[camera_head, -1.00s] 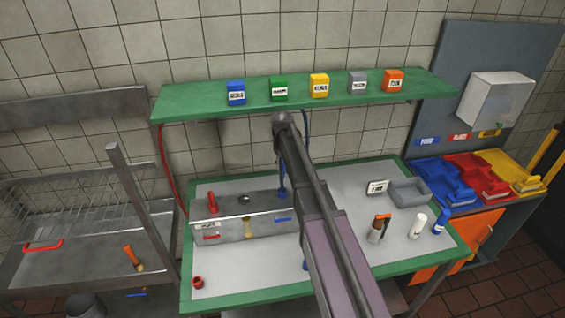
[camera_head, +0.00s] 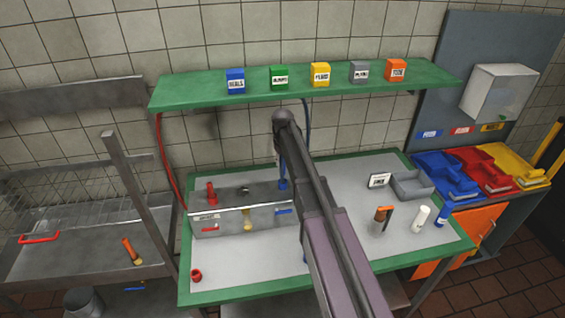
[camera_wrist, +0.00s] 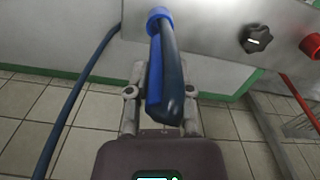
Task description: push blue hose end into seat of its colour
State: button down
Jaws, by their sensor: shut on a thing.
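In the wrist view my gripper (camera_wrist: 160,100) is shut on the dark blue hose end (camera_wrist: 168,75), which carries a brighter blue strip. Its far end meets a bright blue ring (camera_wrist: 158,15) at the edge of the metal box (camera_wrist: 215,25). I cannot tell whether the end is inside the ring or only in front of it. In the head view the metal box (camera_head: 215,221) stands on the table, with a blue fitting (camera_head: 283,184) at its right end and a red fitting (camera_head: 211,192) at its left. My arm hides my gripper there.
A black knob (camera_wrist: 257,39) and a red fitting (camera_wrist: 311,45) are on the box, right of the hose. A green shelf (camera_head: 300,90) hangs above the table. Bottles (camera_head: 420,219) and a grey tray (camera_head: 411,187) stand on the right. The table's front left is mostly clear.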

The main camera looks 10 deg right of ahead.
aim_at(283, 174)
jog(key=shift+f+b, duration=1)
jog(key=shift+f, duration=0.25)
jog(key=shift+f+b, duration=2.1)
dwell(1.5)
jog(key=shift+c, duration=2.2)
grip_release()
jog(key=shift+r, duration=0.15)
notch_tip(283, 174, up, 10)
jog(key=p, duration=1)
jog(key=shift+s+a+f, duration=0.1)
jog(key=shift+s+f, duration=0.05)
jog(key=shift+f, duration=0.15)
jog(key=s+a+f+b, duration=0.4)
jog(key=s+f+b, duration=0.6)
jog(key=s, duration=0.3)
jog(key=s+a+f+b, duration=0.4)
jog(key=s+f+b, duration=0.5)
jog(key=s, duration=0.5)
jog(key=shift+f+b, duration=0.35)
jog(key=shift+b, duration=0.15)
